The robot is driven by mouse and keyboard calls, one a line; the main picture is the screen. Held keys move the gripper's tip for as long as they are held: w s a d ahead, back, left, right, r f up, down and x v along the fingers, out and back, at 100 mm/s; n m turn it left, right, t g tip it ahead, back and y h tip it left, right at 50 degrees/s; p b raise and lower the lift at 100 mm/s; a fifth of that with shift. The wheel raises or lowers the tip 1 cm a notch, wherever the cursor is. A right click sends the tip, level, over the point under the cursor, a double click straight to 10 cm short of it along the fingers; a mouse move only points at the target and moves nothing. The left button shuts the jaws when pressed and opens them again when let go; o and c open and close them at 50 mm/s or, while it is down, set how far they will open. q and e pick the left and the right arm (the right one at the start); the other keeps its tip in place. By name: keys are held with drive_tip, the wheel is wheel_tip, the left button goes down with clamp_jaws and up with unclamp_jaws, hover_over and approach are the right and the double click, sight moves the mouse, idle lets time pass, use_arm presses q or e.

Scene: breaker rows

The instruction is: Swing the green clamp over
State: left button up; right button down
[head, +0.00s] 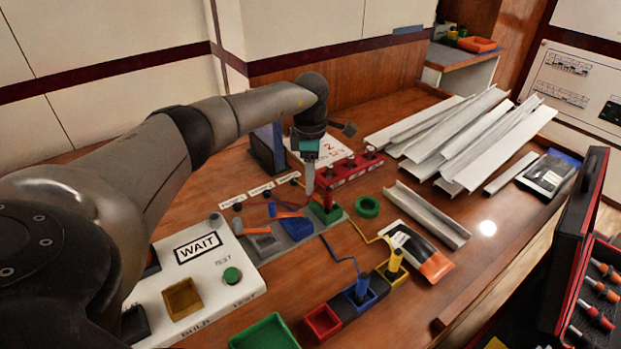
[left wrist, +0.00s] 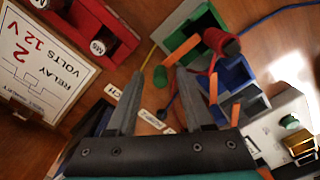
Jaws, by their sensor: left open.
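The green clamp (head: 328,213) is at the far end of a row of clamps on the wooden bench. Its green housing (left wrist: 207,28) shows in the left wrist view. An orange strip (left wrist: 181,51) reaches from near it to a small green knob (left wrist: 160,76). My left gripper (head: 310,185) points down close beside the green clamp and partly hides it. In the left wrist view its fingers (left wrist: 159,74) are apart, with the green knob seen between the tips; I cannot tell whether they touch it. My right gripper is out of view.
Blue (head: 297,228) and grey (head: 265,243) clamps stand beside the green one. A red rack (head: 350,172) is close behind the gripper. A green ring (head: 367,206), metal channels (head: 428,215) and a white WAIT panel (head: 205,275) lie around. Bare wood shows at the right.

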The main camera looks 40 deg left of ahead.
use_arm(q)
wheel_tip(320, 180, up, 4)
drive_tip(key=shift+r+p, duration=0.25)
drive_tip(key=shift+p, duration=0.4)
wheel_tip(320, 180, up, 10)
drive_tip(key=p, duration=0.2)
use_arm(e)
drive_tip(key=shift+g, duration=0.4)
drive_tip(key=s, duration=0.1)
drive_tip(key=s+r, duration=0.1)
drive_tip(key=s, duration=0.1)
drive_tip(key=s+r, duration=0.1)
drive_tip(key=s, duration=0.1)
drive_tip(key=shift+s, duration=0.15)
